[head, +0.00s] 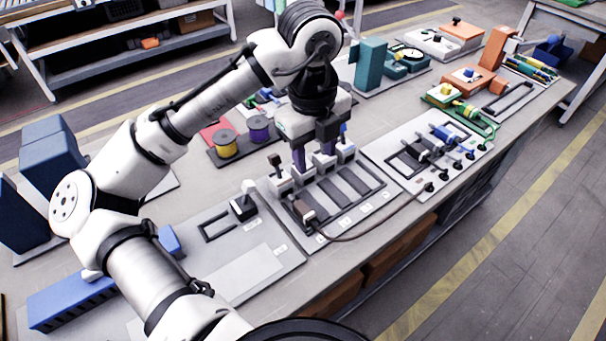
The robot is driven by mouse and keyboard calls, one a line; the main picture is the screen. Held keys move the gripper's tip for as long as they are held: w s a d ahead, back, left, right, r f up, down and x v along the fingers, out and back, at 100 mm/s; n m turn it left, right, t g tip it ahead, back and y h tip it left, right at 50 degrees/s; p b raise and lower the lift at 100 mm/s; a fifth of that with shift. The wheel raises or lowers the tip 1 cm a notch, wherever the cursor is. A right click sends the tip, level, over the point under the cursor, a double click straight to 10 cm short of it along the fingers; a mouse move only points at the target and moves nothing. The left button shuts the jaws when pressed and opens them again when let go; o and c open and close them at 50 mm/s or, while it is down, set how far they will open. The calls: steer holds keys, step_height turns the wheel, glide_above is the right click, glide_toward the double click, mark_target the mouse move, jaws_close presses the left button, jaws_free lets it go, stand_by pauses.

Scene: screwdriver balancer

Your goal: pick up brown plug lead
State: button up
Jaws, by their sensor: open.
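The brown plug (304,210) sits at the front left of a grey slotted panel (372,203) on the bench. Its brown lead (375,231) runs along the bench's front edge and up to the panel on the right. My gripper (312,165) is above the back part of the slotted panel, behind the brown plug and apart from it. Its purple fingers are open, with nothing visible held between them. The fingers partly hide the row of small blocks at the panel's back edge.
Small light blocks (279,182) with dark and blue tops line the back of the panel. Yellow (226,144) and purple spools stand behind. A panel with blue and black connectors (444,134) lies right; a grey board (252,262) lies left.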

step_height(320, 180, down, 2)
steer(key=a, duration=0.2)
glide_above(304, 209)
steer(key=shift+y, duration=0.3)
step_height(304, 209, down, 6)
steer(key=shift+d+f, duration=0.1)
steer(key=shift+f, duration=3.4)
steer(key=c, duration=1)
steer(key=shift+r, duration=0.1)
